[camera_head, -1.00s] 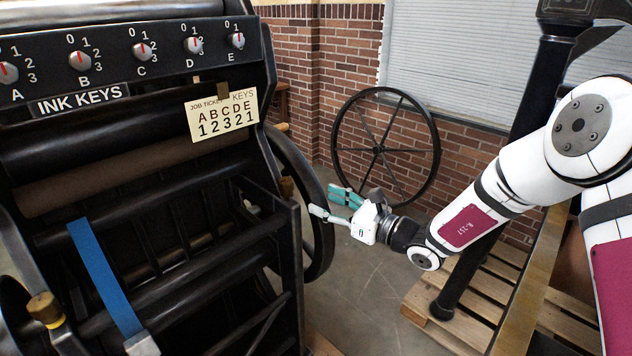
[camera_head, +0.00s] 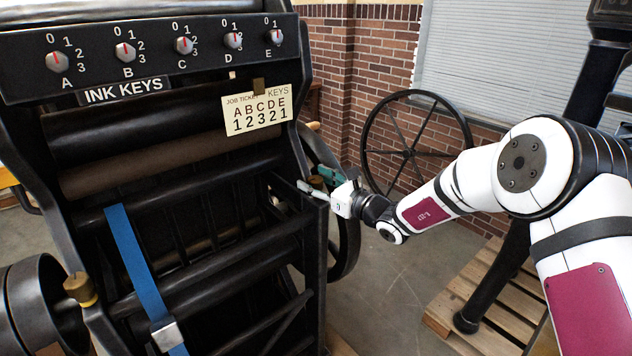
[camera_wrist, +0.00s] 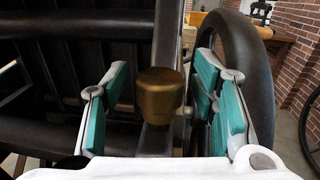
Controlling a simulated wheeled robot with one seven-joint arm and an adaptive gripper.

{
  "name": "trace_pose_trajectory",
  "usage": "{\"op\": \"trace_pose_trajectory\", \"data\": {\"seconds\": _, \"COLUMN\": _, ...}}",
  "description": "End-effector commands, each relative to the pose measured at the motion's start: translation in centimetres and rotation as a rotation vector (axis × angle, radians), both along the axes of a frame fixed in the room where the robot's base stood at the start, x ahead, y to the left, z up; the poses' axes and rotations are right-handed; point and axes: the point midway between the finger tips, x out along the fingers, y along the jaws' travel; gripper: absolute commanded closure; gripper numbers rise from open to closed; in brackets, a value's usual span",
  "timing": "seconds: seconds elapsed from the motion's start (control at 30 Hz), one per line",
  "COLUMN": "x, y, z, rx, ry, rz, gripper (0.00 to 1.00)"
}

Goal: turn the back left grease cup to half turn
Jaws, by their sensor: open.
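A brass grease cup (camera_wrist: 160,92) stands on the press frame in the wrist view, upright with a rounded, stepped top. My gripper (camera_wrist: 161,80) is open, with a teal-padded finger on each side of the cup and visible gaps between. In the head view my gripper (camera_head: 314,180) is at the right corner post of the press, its fingers around the small brass cup (camera_head: 317,182), which they partly hide. Another brass cup (camera_head: 80,289) stands on the left side of the press, away from my gripper. I cannot tell from these views which cup is the back left one.
The black press frame (camera_head: 317,245) and its flywheel (camera_head: 346,235) are close to my gripper. A blue strap (camera_head: 135,260) hangs on the press below the ink key panel (camera_head: 150,50). A wooden pallet (camera_head: 490,310) lies on the floor at right. Open floor lies between.

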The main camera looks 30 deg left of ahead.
Motion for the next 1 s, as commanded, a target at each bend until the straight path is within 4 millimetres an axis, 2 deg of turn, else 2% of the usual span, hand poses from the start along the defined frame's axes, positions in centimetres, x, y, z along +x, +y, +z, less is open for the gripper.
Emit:
{"op": "trace_pose_trajectory", "data": {"seconds": 0.27, "x": 0.07, "y": 0.18, "z": -0.03, "rx": -0.001, "ry": 0.000, "rz": -0.001, "gripper": 0.47}}
{"op": "trace_pose_trajectory", "data": {"seconds": 0.3, "x": 0.07, "y": 0.18, "z": -0.02, "rx": -0.001, "ry": 0.000, "rz": -0.001, "gripper": 0.49}}
{"op": "trace_pose_trajectory", "data": {"seconds": 0.5, "x": 0.06, "y": 0.17, "z": -0.02, "rx": 0.000, "ry": 0.000, "rz": -0.001, "gripper": 0.94}}
{"op": "trace_pose_trajectory", "data": {"seconds": 0.73, "x": -0.02, "y": 0.19, "z": 0.11, "rx": 0.002, "ry": 0.001, "rz": -0.017, "gripper": 0.96}}
{"op": "trace_pose_trajectory", "data": {"seconds": 1.0, "x": -0.08, "y": 0.21, "z": 0.32, "rx": 0.003, "ry": 0.000, "rz": -0.116, "gripper": 0.96}}
